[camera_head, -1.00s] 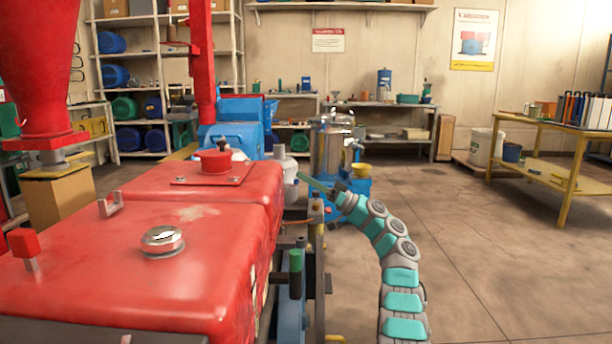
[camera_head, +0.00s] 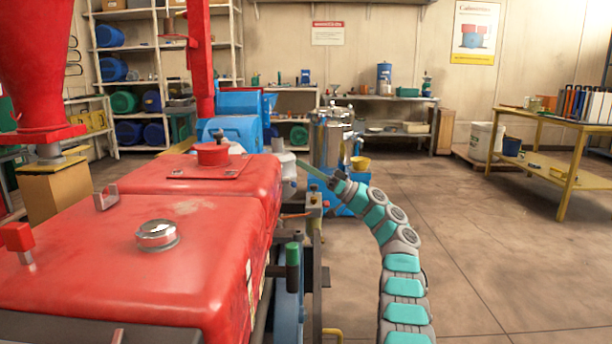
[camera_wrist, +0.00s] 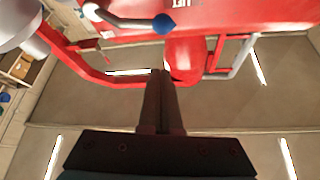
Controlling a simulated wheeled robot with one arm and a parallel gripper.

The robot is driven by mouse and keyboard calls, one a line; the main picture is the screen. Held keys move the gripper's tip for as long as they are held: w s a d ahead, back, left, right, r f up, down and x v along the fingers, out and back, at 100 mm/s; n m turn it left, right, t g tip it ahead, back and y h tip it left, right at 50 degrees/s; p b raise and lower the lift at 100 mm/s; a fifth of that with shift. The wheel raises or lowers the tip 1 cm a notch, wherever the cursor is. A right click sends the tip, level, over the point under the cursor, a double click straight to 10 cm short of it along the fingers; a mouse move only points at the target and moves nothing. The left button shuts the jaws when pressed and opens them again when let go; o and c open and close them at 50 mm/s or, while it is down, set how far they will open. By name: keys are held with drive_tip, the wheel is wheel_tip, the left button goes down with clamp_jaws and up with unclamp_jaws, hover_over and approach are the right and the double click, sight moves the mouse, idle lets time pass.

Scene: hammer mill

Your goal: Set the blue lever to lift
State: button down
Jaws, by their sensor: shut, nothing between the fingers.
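The blue lever shows in the wrist view as a grey bent rod with a blue ball knob (camera_wrist: 163,24). It lies in front of a red panel (camera_wrist: 235,12) with a partly cut-off white label that reads LIFT, just right of and above the knob. My gripper (camera_wrist: 160,74) is shut and empty, its fingers pointing at the red machine, apart from the knob and below it in the picture. In the head view my teal and grey arm reaches past the right side of the red machine (camera_head: 190,215). I cannot make out the blue lever there.
Red bars and a red bracket (camera_wrist: 183,55) lie around the fingertips in the wrist view. In the head view a steel tank (camera_head: 329,140) stands beyond my arm's end. A green-handled lever (camera_head: 292,255) stands beside the machine. The floor to the right is clear up to a yellow table (camera_head: 550,170).

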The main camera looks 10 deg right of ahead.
drive_tip(key=w+d+r+p+v, duration=0.1)
drive_tip(key=v, duration=0.8)
drive_tip(key=shift+d, duration=0.2)
drive_tip(key=shift+s, duration=0.1)
